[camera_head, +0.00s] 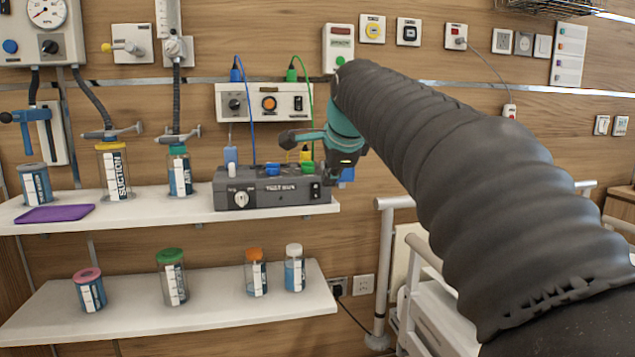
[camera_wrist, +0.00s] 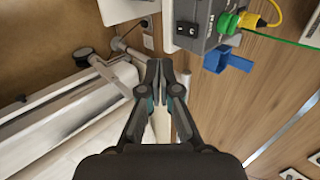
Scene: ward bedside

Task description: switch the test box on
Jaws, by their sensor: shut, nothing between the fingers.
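In the head view my gripper is partly hidden by my wrist, close to the box's right end.
Blue, yellow and green plugs and cables rise from the box. A blue block (camera_wrist: 238,61) projects beside it. Several jars stand on the upper shelf (camera_head: 130,210) and lower shelf (camera_head: 200,325). A white bed rail (camera_head: 384,260) stands right of the shelves.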

